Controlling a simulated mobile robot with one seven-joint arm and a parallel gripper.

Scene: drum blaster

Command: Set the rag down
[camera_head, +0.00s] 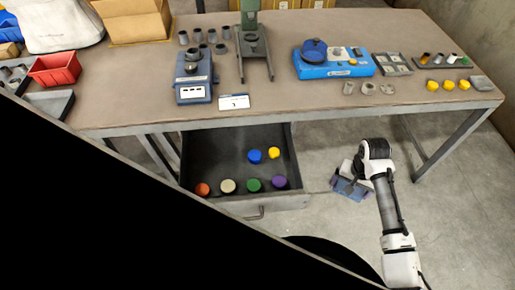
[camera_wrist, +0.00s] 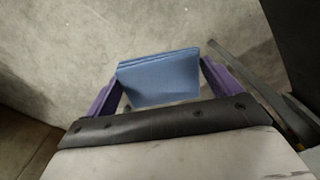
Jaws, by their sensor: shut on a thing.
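The rag is a folded blue cloth (camera_wrist: 160,77), seen in the wrist view between the two purple fingers of my gripper (camera_wrist: 160,85). My gripper is shut on it. In the head view my gripper (camera_head: 350,187) is at the right of the open drawer, in front of the table and lower than its top. The blue rag (camera_head: 351,189) shows there as a small patch at the gripper's end, held over the concrete floor. Part of the rag is hidden by my gripper.
An open drawer (camera_head: 232,202) holds several coloured round caps. The table (camera_head: 290,100) carries a blue scale-like device (camera_head: 334,69), a grey-blue device (camera_head: 193,90), a green stand (camera_head: 250,30) and a red bin (camera_head: 54,69). A table leg (camera_head: 455,143) stands right of my arm. Concrete floor lies around it.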

